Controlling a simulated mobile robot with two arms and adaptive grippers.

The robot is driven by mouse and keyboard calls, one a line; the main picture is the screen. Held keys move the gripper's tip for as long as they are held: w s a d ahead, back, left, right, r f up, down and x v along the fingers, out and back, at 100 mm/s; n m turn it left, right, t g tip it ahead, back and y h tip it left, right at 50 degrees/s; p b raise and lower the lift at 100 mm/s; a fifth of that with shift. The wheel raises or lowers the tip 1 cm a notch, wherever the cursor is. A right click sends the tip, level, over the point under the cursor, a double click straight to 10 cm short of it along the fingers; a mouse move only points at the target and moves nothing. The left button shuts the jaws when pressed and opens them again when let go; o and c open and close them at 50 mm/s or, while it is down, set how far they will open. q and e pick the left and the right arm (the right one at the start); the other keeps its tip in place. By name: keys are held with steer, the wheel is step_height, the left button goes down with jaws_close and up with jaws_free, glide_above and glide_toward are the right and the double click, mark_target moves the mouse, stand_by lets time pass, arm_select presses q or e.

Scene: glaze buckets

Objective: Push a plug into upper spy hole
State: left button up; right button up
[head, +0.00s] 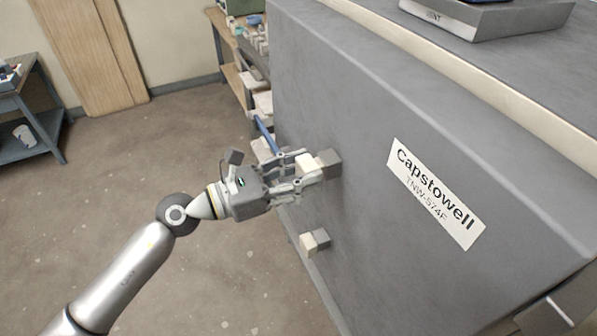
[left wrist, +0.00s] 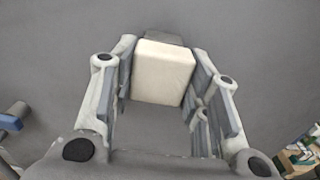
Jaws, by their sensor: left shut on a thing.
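A cream-white block-shaped plug (head: 308,163) is between the fingers of my left gripper (head: 299,175), which is shut on it. The plug also shows in the left wrist view (left wrist: 163,72), between both finger pads. Its far end is at the grey, box-like upper spy hole (head: 329,163) on the kiln's side wall (head: 355,215). A bit of the grey spy hole shows behind the plug in the left wrist view (left wrist: 163,39). How deep the plug sits is hidden. Below, a similar cream plug (head: 307,245) sits at the grey lower spy hole (head: 321,238). My right gripper is not in view.
A "Capstowell" label (head: 434,192) is on the wall, right of the spy holes. A grey metal part (head: 560,308) shows at the lower right. A wooden bench (head: 228,62) with items stands beyond the kiln. The floor (head: 150,150) left of the kiln is open.

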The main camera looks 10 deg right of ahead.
arm_select(q)
steer(key=shift+d, duration=0.15)
steer(key=shift+w+d, duration=0.15)
steer(key=shift+d, duration=0.15)
stand_by(0.3)
steer(key=o, duration=1.1)
steer(key=shift+o, duration=1.3)
